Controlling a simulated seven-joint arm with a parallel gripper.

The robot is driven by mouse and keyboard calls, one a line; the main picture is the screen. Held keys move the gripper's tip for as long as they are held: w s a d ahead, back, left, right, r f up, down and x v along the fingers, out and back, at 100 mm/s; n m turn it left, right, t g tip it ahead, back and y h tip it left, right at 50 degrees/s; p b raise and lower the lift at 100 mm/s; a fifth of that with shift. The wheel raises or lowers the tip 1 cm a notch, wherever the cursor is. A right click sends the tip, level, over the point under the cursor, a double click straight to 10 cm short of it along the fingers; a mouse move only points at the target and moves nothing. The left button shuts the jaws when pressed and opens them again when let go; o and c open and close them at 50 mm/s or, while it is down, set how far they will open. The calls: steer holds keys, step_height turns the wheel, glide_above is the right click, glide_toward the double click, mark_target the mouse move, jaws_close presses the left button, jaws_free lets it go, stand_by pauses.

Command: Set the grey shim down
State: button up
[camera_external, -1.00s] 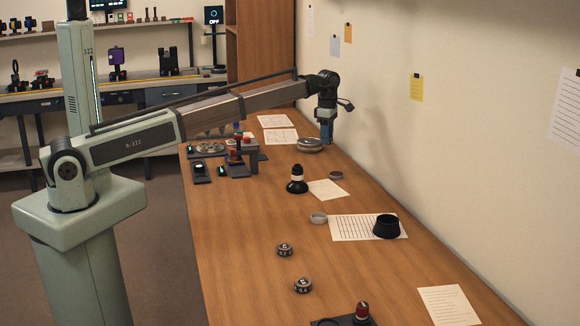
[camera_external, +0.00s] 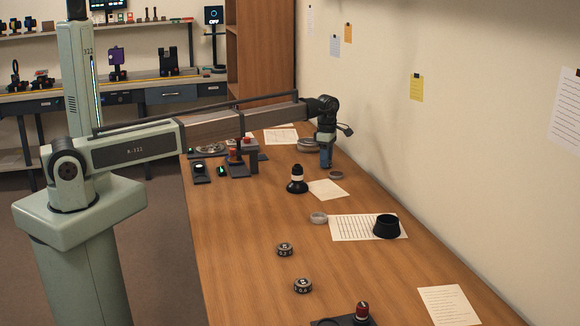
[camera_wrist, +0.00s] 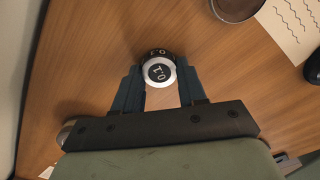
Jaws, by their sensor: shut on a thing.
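My gripper (camera_external: 326,164) points down near the far right part of the bench. In the wrist view, my gripper (camera_wrist: 160,90) is shut on a small round piece, the grey shim (camera_wrist: 159,71), with a pale grey rim, dark middle and white digits. The shim sits between the two blue fingertips. It cannot be made out in the external view. Whether it touches the bench top is unclear.
A flat grey ring (camera_external: 336,175) lies just in front of my gripper; a larger round piece (camera_external: 308,144) lies behind it. A black-and-white lens piece (camera_external: 297,181) and a paper (camera_external: 327,190) are nearer. Two dark numbered discs (camera_external: 284,250) (camera_external: 303,286) stand farther forward.

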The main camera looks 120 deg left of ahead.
steer(key=shift+f, duration=0.15)
steer(key=o, duration=1)
steer(key=shift+o, duration=0.2)
step_height(320, 180, up, 12)
steer(key=shift+r, duration=0.2)
